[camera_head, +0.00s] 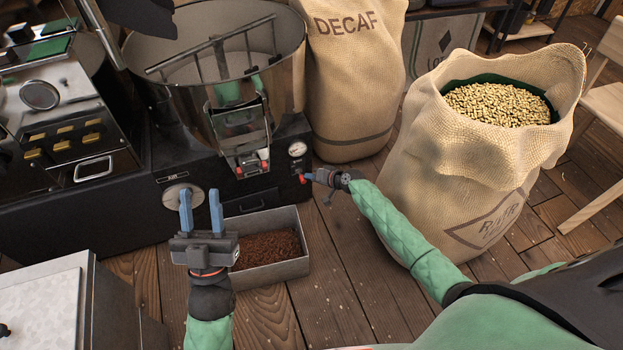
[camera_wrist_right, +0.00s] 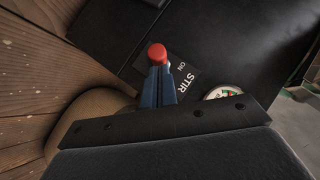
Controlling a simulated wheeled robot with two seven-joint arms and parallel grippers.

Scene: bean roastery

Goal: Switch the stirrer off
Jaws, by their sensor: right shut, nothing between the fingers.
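The stirrer switch is a small lever with a red knob (camera_head: 303,178) on the front of the black roaster base, below the round gauge. In the right wrist view the red knob (camera_wrist_right: 157,52) sits just beyond my fingertips, beside a plate (camera_wrist_right: 186,76) reading STIR and ON. My right gripper (camera_head: 312,177) is shut and empty, with its tips (camera_wrist_right: 160,72) right at the knob. I cannot tell whether they touch it. The lever's position is partly hidden by the fingers. My left gripper (camera_head: 201,200) is open and empty in front of the roaster.
A grey bin (camera_head: 300,265) of dark brown material stands on the floor below the roaster. A DECAF sack (camera_head: 350,90) stands behind, and an open sack (camera_head: 420,150) of beans is at right, close to my right arm.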

